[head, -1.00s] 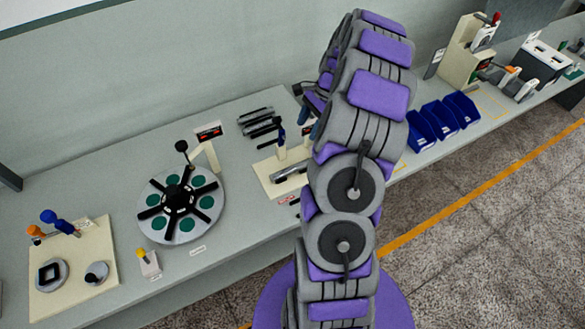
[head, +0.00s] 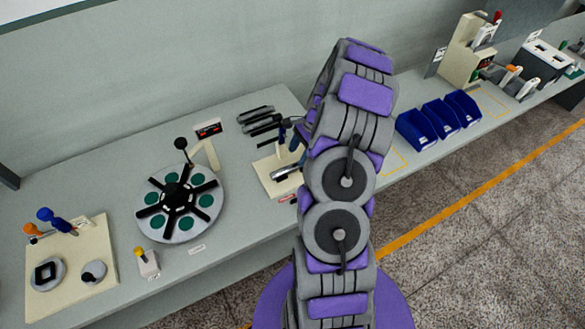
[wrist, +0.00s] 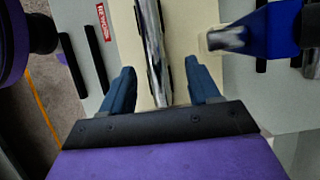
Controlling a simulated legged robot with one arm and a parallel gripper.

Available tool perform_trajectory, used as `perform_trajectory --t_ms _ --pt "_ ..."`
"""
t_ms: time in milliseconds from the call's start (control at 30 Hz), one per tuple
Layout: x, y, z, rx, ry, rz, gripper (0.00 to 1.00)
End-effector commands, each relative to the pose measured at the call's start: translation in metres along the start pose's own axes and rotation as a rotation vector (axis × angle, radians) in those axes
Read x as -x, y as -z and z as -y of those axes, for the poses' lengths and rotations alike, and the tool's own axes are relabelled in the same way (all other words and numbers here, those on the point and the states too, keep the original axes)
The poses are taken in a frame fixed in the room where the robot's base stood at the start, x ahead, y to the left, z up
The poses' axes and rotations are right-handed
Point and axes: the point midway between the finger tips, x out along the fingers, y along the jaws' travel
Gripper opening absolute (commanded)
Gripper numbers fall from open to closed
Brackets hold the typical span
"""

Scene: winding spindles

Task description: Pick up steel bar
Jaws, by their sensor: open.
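The steel bar (wrist: 151,45) runs lengthwise between the two blue fingers of my gripper (wrist: 159,72) in the wrist view. The fingers are apart, one on each side of the bar, with gaps between them and it. In the head view the bar (head: 286,172) lies on a cream board (head: 268,184) at the bench's middle. My arm hides its right part and most of my gripper there. I cannot tell how far the fingertips are above the board.
A clamp with a blue handle (wrist: 266,27) stands close to the right finger. Black bars (head: 256,115) lie behind the board. A round dial plate (head: 180,229) is to the left. Blue bins (head: 413,131) stand to the right.

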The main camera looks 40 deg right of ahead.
Motion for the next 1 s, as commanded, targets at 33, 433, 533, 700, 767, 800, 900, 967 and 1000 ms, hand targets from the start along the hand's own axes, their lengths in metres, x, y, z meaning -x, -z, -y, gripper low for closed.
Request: perform_trajectory --t_ms 33,433,533,700,767,800,900,967,1000 --pt "-0.003 0.000 -0.001 0.000 -0.001 0.001 0.61" --pt "-0.051 0.000 -0.006 0.001 -0.003 0.002 0.61" --pt "-0.051 0.000 -0.005 0.001 -0.002 0.001 0.61" --pt "-0.050 0.000 -0.005 0.000 -0.001 0.001 0.56" --pt "-0.050 0.000 -0.005 0.000 -0.001 0.001 0.50" --pt "-0.050 0.000 -0.005 0.000 -0.001 0.001 0.46" --pt "-0.050 0.000 -0.005 0.000 -0.001 0.001 0.36" --pt "-0.050 0.000 -0.005 0.000 -0.001 0.001 0.31" --pt "-0.050 0.000 -0.005 0.000 0.000 0.001 0.27"
